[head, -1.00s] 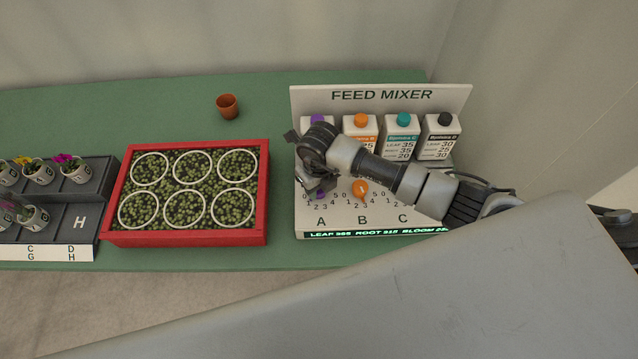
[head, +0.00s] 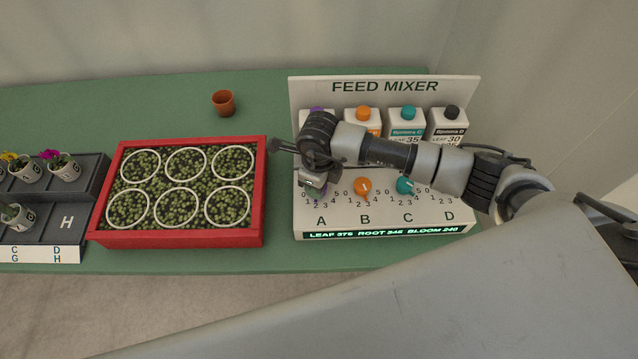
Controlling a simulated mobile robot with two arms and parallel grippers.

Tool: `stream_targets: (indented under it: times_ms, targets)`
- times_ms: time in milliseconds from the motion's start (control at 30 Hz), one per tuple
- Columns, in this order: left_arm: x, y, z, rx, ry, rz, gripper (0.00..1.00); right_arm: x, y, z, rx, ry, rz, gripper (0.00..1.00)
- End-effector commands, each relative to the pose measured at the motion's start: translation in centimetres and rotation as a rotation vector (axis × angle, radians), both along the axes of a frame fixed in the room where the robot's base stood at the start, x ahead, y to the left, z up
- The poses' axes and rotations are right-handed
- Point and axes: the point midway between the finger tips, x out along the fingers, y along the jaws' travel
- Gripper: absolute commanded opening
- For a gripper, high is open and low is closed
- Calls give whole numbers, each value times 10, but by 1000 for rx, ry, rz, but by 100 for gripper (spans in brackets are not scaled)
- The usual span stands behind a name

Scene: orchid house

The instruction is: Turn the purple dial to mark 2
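The white feed mixer (head: 384,87) stands on the right of the green bench. Its purple dial (head: 317,192), above letter A, is mostly hidden behind my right gripper; only a little purple shows at its lower edge, and its pointer cannot be read. My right gripper (head: 314,181) is over the dial at the left end of the panel. Whether its fingers are closed on the dial is hidden by the wrist. The display strip (head: 385,233) seems to read LEAF 375, ROOT 345, BLOOM 240. My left gripper is not in view.
The orange dial (head: 362,186) and teal dial (head: 404,185) sit to the right. Several bottles (head: 407,122) stand behind my arm.

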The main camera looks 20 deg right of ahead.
Motion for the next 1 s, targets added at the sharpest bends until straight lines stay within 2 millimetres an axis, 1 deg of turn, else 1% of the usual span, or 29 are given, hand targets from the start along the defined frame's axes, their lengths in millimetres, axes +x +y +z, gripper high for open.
stream_targets:
  times_ms: [467, 500, 667, 900, 1000]
  targets:
    - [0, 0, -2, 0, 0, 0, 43, 1, 0, 1, 2, -4, 21, 18]
    - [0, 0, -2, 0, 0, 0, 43, 1, 0, 2, 2, -4, 21, 43]
    - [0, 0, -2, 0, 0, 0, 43, 1, 0, 1, 2, -3, 20, 67]
    - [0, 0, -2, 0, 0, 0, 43, 0, 0, 1, 1, -2, 20, 67]
    - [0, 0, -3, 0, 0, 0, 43, 1, 0, 5, 2, -3, 20, 67]
